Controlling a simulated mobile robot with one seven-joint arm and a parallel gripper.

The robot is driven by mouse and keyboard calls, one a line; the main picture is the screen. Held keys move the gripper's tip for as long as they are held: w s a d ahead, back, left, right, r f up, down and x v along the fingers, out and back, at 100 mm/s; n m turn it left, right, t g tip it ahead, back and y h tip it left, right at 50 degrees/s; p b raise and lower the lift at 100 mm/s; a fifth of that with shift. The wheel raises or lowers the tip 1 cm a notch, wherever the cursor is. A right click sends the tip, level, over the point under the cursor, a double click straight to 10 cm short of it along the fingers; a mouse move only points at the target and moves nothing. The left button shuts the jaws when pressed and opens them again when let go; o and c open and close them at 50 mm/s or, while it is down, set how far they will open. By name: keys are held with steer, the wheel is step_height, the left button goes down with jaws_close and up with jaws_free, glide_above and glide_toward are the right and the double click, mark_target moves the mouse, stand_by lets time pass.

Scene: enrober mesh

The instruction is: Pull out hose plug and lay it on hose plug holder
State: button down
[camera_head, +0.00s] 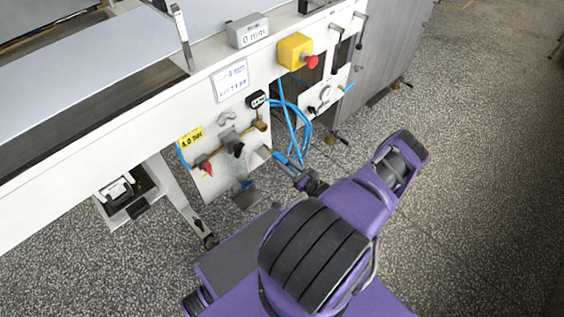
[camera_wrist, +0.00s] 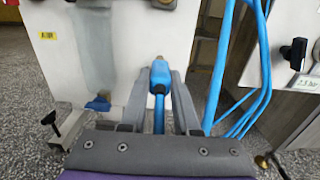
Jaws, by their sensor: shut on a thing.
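The hose plug (camera_wrist: 158,78) is a blue fitting with a dark, brass-tipped end, in the middle of the wrist view. Its blue hose runs down between my fingers. My gripper (camera_wrist: 160,88) is shut around the plug, one grey finger on each side. The brass tip shows in front of the panel's right edge, with no socket visible around it. In the head view the blue plug (camera_head: 281,157) is small, beside the white machine panel, with my gripper (camera_head: 290,165) at it. I cannot make out which part is the hose plug holder.
Loops of blue hose (camera_head: 303,125) hang right of the plug, close to my gripper in the wrist view (camera_wrist: 222,70). The white panel (camera_wrist: 65,55) stands ahead. A yellow box with a red button (camera_head: 296,52) sits above. Speckled floor (camera_head: 470,190) is clear at right.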

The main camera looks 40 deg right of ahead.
mark_target(277, 157)
steer(key=w, duration=0.2)
steer(key=w+f+b, duration=0.1)
steer(key=w, duration=0.1)
steer(key=shift+a, duration=0.2)
steer(key=shift+w+f, duration=0.1)
steer(key=shift+f, duration=0.8)
steer(key=c, duration=0.6)
jaws_free()
steer(key=shift+o, duration=0.2)
steer(key=s+d, duration=0.1)
steer(key=s, duration=1.6)
steer(key=shift+s+d+p, duration=0.2)
steer(key=shift+p, duration=0.2)
